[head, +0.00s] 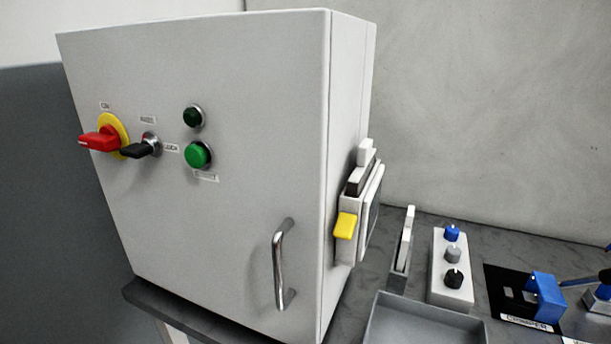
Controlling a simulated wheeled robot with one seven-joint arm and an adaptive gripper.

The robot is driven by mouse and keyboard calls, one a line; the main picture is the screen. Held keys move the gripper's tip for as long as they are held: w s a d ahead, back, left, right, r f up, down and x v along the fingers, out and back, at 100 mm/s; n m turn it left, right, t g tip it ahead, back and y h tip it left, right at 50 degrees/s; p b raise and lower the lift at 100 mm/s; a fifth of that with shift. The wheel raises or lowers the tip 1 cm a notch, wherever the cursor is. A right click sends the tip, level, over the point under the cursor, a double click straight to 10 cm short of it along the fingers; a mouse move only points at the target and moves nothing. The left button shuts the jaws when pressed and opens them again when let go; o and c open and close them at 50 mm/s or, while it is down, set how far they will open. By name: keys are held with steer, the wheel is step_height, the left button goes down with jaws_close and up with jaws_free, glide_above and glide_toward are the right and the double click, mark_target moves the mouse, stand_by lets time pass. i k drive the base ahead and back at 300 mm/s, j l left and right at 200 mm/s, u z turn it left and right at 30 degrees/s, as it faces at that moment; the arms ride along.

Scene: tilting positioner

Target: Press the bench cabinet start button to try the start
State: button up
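The bench cabinet (230,230) is a large light grey box on the left of the head view, its door shut. The green start button (198,155) sits on its front, with a label plate below it. A dark green, unlit lamp (193,116) is just above the button. To the left are a black selector switch (141,149) and a red rotary handle (99,139) on a yellow disc. Nothing touches the button. My gripper is not in the head view.
A metal door handle (283,265) sticks out from the cabinet front. A yellow-levered device (346,225) is on its right side. On the bench stand a grey tray (425,325), a white box with three knobs (452,270) and a blue clamp-like part (545,298). Space before the button looks clear.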

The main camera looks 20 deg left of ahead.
mark_target(195, 155)
steer(key=u, duration=1.55)
